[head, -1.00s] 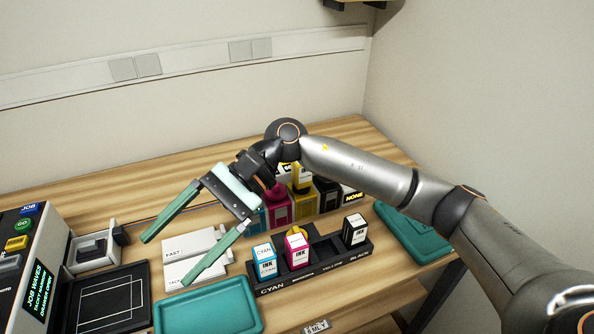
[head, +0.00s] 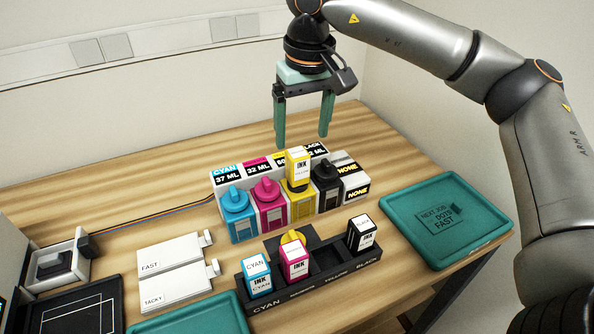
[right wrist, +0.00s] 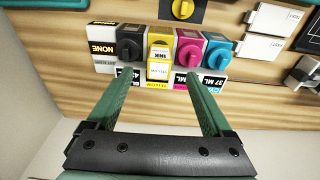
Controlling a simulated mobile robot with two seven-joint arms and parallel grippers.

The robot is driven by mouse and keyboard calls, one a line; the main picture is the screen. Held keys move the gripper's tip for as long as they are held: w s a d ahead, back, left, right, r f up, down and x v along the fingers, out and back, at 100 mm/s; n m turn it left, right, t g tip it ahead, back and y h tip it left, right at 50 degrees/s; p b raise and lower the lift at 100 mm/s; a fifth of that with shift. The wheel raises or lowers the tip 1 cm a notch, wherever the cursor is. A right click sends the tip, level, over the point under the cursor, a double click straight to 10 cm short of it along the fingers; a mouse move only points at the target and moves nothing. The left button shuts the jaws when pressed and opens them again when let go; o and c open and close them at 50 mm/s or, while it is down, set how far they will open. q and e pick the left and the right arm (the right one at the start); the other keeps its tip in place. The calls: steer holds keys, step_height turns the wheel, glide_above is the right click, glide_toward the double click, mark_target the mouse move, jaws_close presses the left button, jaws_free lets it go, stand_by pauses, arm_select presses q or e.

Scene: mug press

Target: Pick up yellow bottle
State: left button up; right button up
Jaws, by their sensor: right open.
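The yellow bottle (head: 299,168) is a small upright bottle with a white label. It stands on top of the yellow tank (head: 300,208), in the row of ink tanks at the back of the table. It also shows in the right wrist view (right wrist: 159,52), centred ahead between the fingers. My right gripper (head: 302,139) is open and empty, with its fingers pointing down above and behind the tank row. Its fingers frame the bottle in the right wrist view (right wrist: 159,78) without touching it. My left gripper is in neither view.
A cyan tank (head: 237,214), magenta tank (head: 270,205) and black tank (head: 326,188) flank the yellow one. The front black rack (head: 330,276) holds cyan, magenta and black bottles; its yellow slot is empty. A teal tray (head: 471,240) lies right.

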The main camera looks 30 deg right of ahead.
mark_target(298, 152)
steer(key=f, duration=0.3)
steer(key=shift+w, duration=0.2)
steer(key=f, duration=0.1)
steer(key=w+f, duration=0.1)
steer(key=f, duration=0.2)
steer(key=shift+w+d+f, duration=0.15)
steer(key=shift+w+f, duration=0.25)
jaws_close()
